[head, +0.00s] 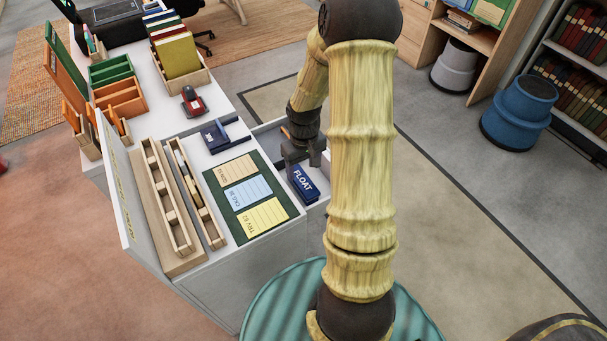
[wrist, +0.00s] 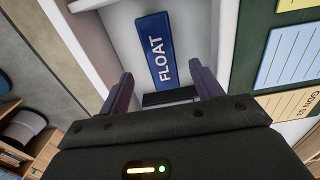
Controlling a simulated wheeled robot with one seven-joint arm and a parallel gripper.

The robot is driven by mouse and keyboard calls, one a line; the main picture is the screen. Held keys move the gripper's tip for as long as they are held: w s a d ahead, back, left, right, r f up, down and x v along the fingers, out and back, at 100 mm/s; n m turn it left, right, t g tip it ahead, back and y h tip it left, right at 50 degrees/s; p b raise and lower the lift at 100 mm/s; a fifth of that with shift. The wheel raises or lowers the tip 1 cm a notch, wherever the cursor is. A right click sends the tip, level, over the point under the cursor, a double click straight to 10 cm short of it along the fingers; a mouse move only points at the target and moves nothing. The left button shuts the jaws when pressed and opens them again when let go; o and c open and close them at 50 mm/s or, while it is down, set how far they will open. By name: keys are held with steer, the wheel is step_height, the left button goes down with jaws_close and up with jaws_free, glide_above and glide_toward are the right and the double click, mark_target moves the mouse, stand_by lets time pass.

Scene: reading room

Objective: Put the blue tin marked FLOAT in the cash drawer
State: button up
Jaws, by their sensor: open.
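The blue tin marked FLOAT (head: 304,184) lies inside the open, pale cash drawer (head: 316,212) at the desk's right side. In the wrist view the tin (wrist: 155,48) lies label up in a white compartment of the drawer (wrist: 118,32). My gripper (head: 303,157) is over the drawer, at the tin's far end in the head view. In the wrist view its two fingers (wrist: 163,80) are apart, with the tin's near end between and just beyond their tips. I see no finger pressing on the tin. My gripper hides part of the drawer.
A green board with paper cards (head: 247,193) lies on the desk beside the drawer. A dark blue item (head: 215,137), a red-and-black device (head: 192,101) and wooden trays (head: 165,200) are also there.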

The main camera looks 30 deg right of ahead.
mark_target(303, 182)
steer(key=shift+r, duration=1.9)
steer(key=s+a+r+t, duration=0.2)
steer(key=s+a+r, duration=0.7)
steer(key=a, duration=0.4)
steer(key=shift+s+r+t, duration=0.3)
steer(key=shift+s+r, duration=0.05)
steer(key=shift+s, duration=0.4)
